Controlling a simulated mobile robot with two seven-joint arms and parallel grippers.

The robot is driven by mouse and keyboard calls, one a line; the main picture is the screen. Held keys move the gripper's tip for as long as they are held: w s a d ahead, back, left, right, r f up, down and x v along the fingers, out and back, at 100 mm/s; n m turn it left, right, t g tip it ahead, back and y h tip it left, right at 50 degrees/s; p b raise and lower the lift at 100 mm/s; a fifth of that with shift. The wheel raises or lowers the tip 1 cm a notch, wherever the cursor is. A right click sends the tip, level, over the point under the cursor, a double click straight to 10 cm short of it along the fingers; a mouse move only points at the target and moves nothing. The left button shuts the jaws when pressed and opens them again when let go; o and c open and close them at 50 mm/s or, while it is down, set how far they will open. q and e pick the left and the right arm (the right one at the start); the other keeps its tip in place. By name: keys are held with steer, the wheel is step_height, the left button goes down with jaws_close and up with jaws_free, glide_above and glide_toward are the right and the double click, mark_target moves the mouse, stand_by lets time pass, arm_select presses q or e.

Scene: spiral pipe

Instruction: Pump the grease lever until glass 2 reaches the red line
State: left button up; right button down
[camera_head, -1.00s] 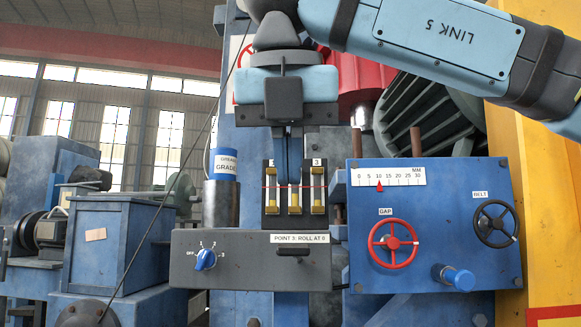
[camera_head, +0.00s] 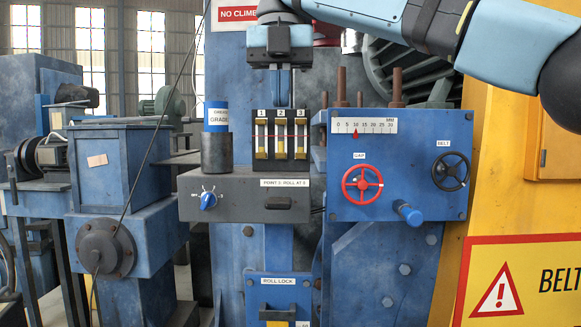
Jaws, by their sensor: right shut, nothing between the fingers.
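Three sight glasses numbered 1, 2 and 3 stand on a dark grey box (camera_head: 235,186), with a thin red line across them. Glass 2 (camera_head: 281,140) is the middle one. Its yellow fill is too small to read exactly against the line. A short black handle (camera_head: 278,203), perhaps the grease lever, is on the box front below the glasses. A blue selector knob (camera_head: 208,200) is at the box's left. My right gripper (camera_head: 281,104) points down, shut and empty, its tips just above glass 2 in the picture. My left gripper is out of view.
A grease canister (camera_head: 216,118) stands left of the glasses. A blue panel to the right carries a red GAP wheel (camera_head: 362,184), a black BELT wheel (camera_head: 450,171) and a blue knob (camera_head: 408,214). A roll lock plate (camera_head: 278,283) is below. A cable hangs at left.

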mark_target(280, 200)
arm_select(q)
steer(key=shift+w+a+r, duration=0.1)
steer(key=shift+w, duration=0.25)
arm_select(e)
steer(key=shift+w+a+f, duration=0.1)
steer(key=shift+w+f, duration=0.1)
steer(key=shift+f, duration=0.05)
step_height(280, 200, down, 12)
steer(key=shift+s+f+p, duration=0.1)
steer(key=shift+f+p, duration=0.1)
steer(key=shift+p, duration=0.55)
steer(key=shift+f, duration=0.6)
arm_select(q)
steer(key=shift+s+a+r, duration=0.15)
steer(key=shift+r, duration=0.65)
